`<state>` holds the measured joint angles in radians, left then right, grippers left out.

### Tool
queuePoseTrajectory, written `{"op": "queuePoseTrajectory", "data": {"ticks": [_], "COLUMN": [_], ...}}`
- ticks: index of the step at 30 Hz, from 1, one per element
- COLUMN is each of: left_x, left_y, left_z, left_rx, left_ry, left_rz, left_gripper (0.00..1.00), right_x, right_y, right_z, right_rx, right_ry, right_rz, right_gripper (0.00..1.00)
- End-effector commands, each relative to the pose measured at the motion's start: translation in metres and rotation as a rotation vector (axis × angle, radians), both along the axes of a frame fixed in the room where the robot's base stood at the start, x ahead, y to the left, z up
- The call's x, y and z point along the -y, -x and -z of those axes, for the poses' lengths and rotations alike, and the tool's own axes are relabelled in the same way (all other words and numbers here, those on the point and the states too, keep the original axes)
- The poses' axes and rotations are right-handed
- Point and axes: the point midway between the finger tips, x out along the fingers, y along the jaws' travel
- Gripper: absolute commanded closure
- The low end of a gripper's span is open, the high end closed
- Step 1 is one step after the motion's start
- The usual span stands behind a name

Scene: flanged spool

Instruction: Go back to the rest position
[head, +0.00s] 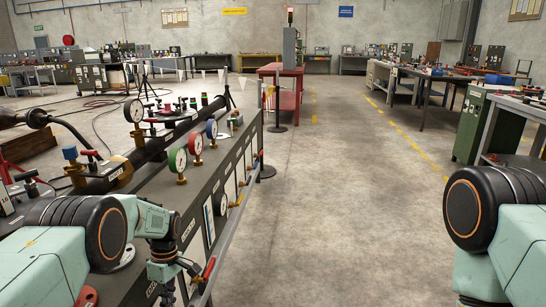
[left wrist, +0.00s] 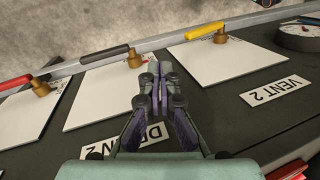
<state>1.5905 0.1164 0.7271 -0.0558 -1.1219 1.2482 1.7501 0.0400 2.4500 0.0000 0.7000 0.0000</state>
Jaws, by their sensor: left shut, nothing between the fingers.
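My left gripper (left wrist: 158,72) is shut and empty in the left wrist view. It is over the dark bench panel (left wrist: 215,128), in front of white plates with small valve handles. A black handle (left wrist: 105,54) is left of the fingertips and a yellow handle (left wrist: 205,32) is to the right. In the head view my left arm bends down at the bench's near end, and the fingertips cannot be made out. My right gripper is outside both views; only part of my right arm shows at lower right. The dark flanged spool (head: 172,138) lies along the bench top.
The bench (head: 222,160) carries green, red and blue gauges and has a rail along its front edge. A red cart (head: 290,98) stands beyond it. A green cabinet (head: 470,125) stands at right. The concrete aisle between them is clear.

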Motion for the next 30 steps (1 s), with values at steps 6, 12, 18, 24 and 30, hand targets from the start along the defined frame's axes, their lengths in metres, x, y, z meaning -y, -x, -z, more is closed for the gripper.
{"op": "queuePoseTrajectory", "data": {"ticks": [6, 12, 18, 24, 30], "left_x": [0.019, 0.034, 0.048, 0.059, 0.066], "left_y": [0.053, 0.112, 0.181, 0.253, 0.323], "left_z": [0.059, 0.094, 0.109, 0.103, 0.076], "left_rx": [0.037, 0.080, 0.120, 0.158, 0.188], "left_ry": [0.072, 0.124, 0.163, 0.187, 0.198], "left_rz": [0.234, 0.449, 0.661, 0.870, 1.081], "left_gripper": [1.00, 1.00, 1.00, 1.00, 1.00], "right_x": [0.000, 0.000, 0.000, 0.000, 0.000], "right_y": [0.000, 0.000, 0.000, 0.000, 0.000], "right_z": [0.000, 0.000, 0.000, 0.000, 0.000], "right_rx": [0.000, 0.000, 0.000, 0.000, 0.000], "right_ry": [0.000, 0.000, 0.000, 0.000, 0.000], "right_rz": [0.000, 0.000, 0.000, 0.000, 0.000], "right_gripper": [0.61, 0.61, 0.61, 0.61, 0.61]}}
